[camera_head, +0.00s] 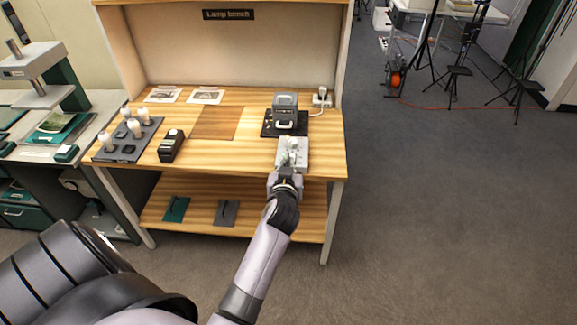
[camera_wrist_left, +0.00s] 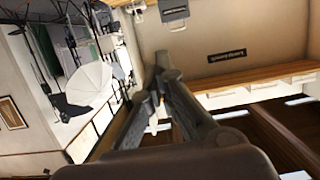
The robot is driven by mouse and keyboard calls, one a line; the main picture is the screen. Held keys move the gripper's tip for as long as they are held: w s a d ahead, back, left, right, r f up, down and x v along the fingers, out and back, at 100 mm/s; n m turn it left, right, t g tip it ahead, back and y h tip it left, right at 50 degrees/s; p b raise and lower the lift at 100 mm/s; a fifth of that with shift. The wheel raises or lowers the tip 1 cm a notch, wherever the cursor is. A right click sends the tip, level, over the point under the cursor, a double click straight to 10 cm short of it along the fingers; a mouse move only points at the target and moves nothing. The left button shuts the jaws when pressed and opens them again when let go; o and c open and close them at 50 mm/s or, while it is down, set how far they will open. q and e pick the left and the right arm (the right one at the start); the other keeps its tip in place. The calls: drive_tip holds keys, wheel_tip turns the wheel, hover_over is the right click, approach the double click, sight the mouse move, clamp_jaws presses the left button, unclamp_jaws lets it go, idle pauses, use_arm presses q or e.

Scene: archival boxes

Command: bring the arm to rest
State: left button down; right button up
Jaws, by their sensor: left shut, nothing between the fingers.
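My left gripper (camera_head: 290,160) is at the front right edge of the wooden lamp bench (camera_head: 225,148) in the head view. It appears in front of a light grey plate with small fittings (camera_head: 300,146) and partly hides it; I cannot tell whether they touch. In the left wrist view the fingers of the left gripper (camera_wrist_left: 165,64) are together, with nothing between them. My right gripper is not in view.
Behind the plate, a grey device (camera_head: 284,110) stands on a black mat. A small black device (camera_head: 171,146) and a dark tray with white bulbs (camera_head: 128,138) are to the left. A press (camera_head: 45,72) stands on the left table. The floor at right (camera_head: 450,210) is clear.

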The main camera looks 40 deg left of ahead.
use_arm(q)
drive_tip(key=shift+s+d+r, duration=0.15)
drive_tip(key=shift+s, duration=0.2)
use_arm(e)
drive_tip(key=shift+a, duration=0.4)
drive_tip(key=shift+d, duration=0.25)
